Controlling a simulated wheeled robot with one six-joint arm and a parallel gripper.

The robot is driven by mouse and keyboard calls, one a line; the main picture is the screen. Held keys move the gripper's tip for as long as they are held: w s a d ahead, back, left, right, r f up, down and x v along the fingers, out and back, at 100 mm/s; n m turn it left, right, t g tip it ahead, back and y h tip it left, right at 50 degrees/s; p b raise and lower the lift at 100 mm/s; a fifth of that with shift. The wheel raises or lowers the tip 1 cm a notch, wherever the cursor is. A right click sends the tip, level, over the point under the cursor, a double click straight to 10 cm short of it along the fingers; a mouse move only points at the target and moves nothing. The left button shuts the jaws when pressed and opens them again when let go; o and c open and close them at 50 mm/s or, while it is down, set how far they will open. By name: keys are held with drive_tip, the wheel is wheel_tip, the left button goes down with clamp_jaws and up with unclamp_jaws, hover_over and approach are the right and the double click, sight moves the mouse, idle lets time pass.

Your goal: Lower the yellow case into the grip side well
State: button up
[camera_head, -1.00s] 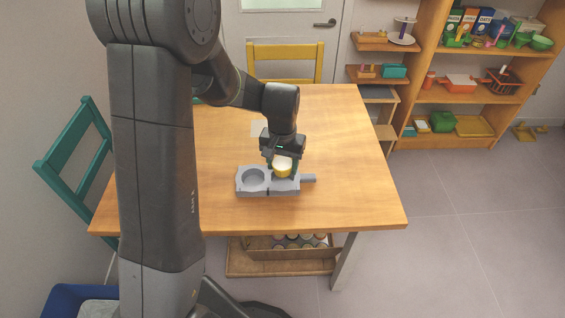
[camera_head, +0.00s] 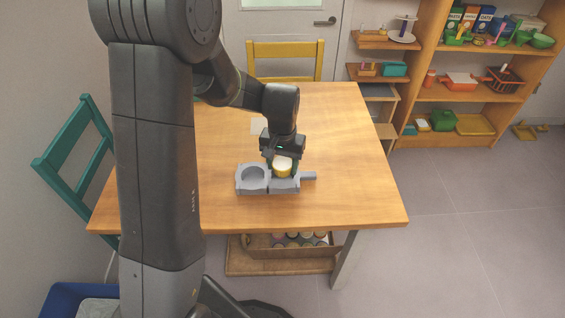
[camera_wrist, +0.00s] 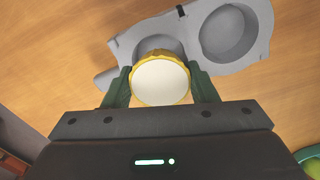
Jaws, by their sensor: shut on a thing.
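The yellow case (camera_head: 282,172) is a short round case with a white top. My gripper (camera_head: 281,165) is shut on it, with one green finger on each side. In the wrist view the case (camera_wrist: 160,83) sits between the fingers. The grey holder (camera_head: 253,190) lies on the table with two round wells. The case is over the right well, on the side with the handle stub (camera_head: 308,176). In the wrist view the edge of that well (camera_wrist: 155,45) shows behind the case. I cannot tell how deep the case sits in it. The other well (camera_wrist: 228,33) is empty.
A yellow chair (camera_head: 285,62) stands behind, and a teal chair (camera_head: 75,160) at the left. A shelf (camera_head: 465,95) with toys is at the right.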

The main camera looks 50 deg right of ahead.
sight(282, 163)
drive_tip(key=shift+f+b, duration=0.55)
drive_tip(key=shift+f, duration=0.3)
idle(0.4)
drive_tip(key=o, duration=1)
drive_tip(key=shift+o, duration=0.2)
wheel_tip(282, 163, up, 14)
drive_tip(key=shift+p, duration=0.35)
drive_tip(key=shift+f, duration=0.15)
wheel_tip(282, 163, down, 14)
drive_tip(key=shift+r+b, duration=0.2)
drive_tip(key=shift+b, duration=0.15)
drive_tip(key=shift+r, duration=0.1)
